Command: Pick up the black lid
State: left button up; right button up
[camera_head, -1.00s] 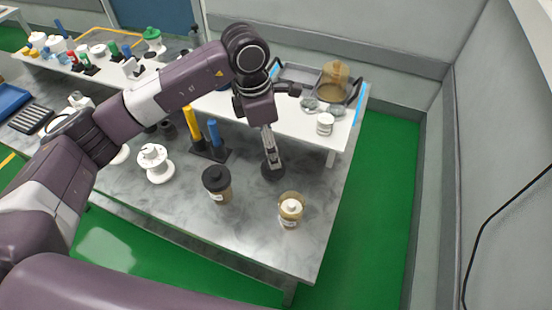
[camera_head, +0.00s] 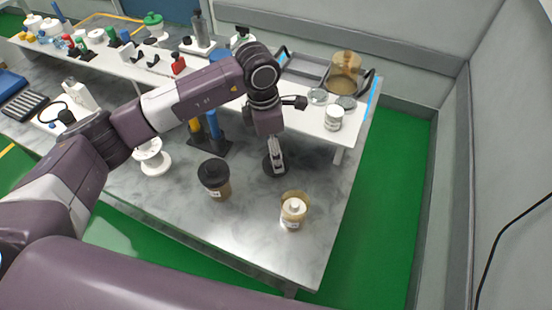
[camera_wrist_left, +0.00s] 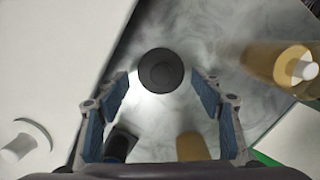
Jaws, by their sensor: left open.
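The black lid (camera_head: 275,167) lies flat on the grey marbled table, directly below my left gripper (camera_head: 276,150). In the left wrist view the lid (camera_wrist_left: 161,70) is a dark round disc, seen from above between the two open fingers and beyond their tips. I cannot tell how large the gap is between the fingertips and the lid. The left gripper (camera_wrist_left: 160,92) is open and empty. A brown jar with a black top (camera_head: 214,180) stands to the left of the lid. My right gripper is not in view.
An amber jar with a white stopper (camera_head: 293,211) stands in front of the lid; it also shows in the left wrist view (camera_wrist_left: 290,65). A raised white shelf (camera_head: 305,118) with a white jar (camera_head: 333,117) runs behind. A white spool (camera_head: 152,157) stands left.

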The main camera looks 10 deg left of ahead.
pick_arm(q)
jog(key=shift+d+f+p, duration=0.15)
jog(key=shift+f+p, duration=0.3)
jog(key=shift+f, duration=1.35)
jog(key=c, duration=0.7)
